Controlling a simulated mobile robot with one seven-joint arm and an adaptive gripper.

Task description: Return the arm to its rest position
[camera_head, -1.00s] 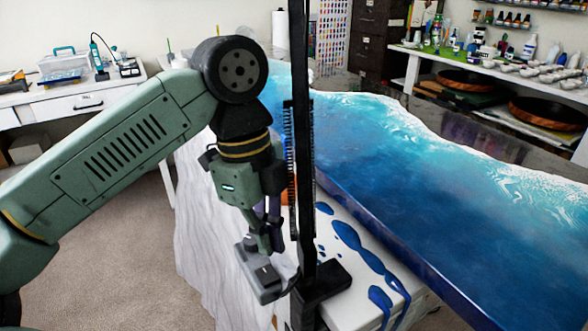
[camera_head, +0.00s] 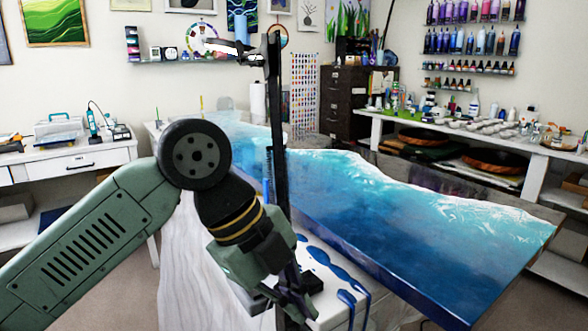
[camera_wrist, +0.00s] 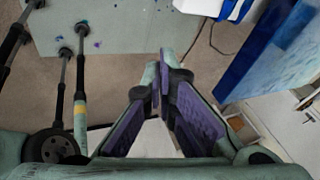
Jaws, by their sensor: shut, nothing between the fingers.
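My green arm reaches in from the lower left in the head view, bent at its dark round joint. My gripper (camera_head: 290,306) hangs low at the bottom of that view, in front of the foot of a black upright post (camera_head: 273,110). In the wrist view its two purple-padded fingers (camera_wrist: 162,80) come together at the tips, with nothing held between them. Whether the gripper touches the post's foot cannot be told.
A blue and white resin slab (camera_head: 400,225) spans the middle and right. A white blue-spattered surface (camera_head: 335,300) lies beside the gripper. A white side desk (camera_head: 70,165) stands left, a loaded shelf (camera_head: 460,135) right.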

